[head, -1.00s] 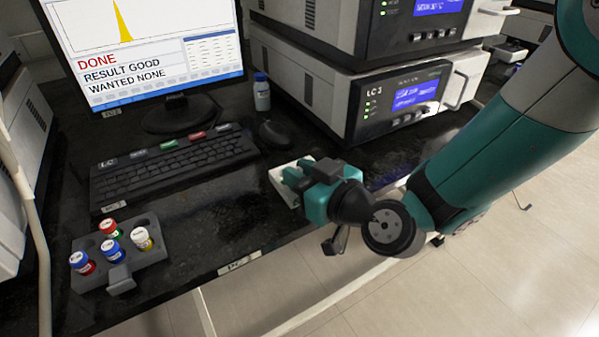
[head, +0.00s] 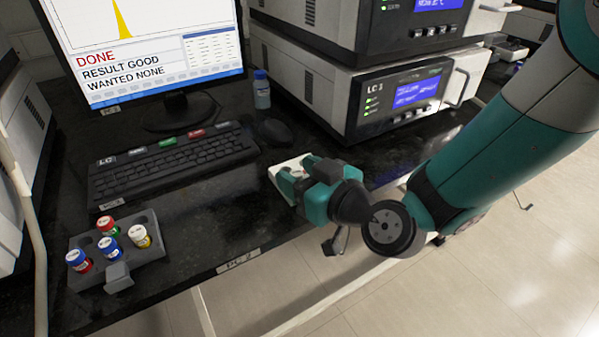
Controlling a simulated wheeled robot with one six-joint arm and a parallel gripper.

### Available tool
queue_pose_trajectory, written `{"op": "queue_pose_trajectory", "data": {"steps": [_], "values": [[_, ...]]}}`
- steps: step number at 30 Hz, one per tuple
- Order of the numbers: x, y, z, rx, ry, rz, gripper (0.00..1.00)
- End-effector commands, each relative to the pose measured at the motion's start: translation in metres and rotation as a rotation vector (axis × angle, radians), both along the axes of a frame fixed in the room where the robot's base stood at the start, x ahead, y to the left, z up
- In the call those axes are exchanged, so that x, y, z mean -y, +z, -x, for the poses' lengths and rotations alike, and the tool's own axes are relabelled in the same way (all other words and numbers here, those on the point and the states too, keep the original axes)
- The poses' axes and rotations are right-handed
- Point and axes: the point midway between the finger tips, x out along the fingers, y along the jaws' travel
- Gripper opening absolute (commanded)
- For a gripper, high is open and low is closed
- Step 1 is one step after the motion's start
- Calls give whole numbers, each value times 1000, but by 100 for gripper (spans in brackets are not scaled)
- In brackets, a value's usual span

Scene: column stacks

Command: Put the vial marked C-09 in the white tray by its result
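The white tray (head: 275,171) lies on the dark bench right of the keyboard, partly hidden by my gripper. My gripper (head: 297,176) is low over the tray; its fingers point left and down at it. I cannot see clearly between the fingers, so whether it is open or holds a vial is unclear. A grey rack (head: 154,252) at the lower left holds a red-capped vial (head: 106,226), two blue-capped vials (head: 109,248) (head: 78,260) and a white-capped vial (head: 140,236). Their marks are too small to read; I cannot pick out C-09. The monitor (head: 140,60) reads DONE, RESULT GOOD, WANTED NONE.
A keyboard (head: 170,166) lies before the monitor, with coloured tags behind it. A mouse (head: 274,132) and a blue-capped bottle (head: 262,92) stand behind the tray. Stacked LC instruments (head: 380,100) stand at the back right. The bench's front edge runs just below the tray.

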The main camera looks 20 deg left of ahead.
Motion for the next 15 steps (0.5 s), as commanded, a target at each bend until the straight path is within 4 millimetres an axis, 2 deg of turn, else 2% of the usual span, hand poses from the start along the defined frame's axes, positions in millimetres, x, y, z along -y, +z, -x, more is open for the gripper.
{"op": "queue_pose_trajectory", "data": {"steps": [15], "values": [[5,-2,2,0,0,0,51]]}}
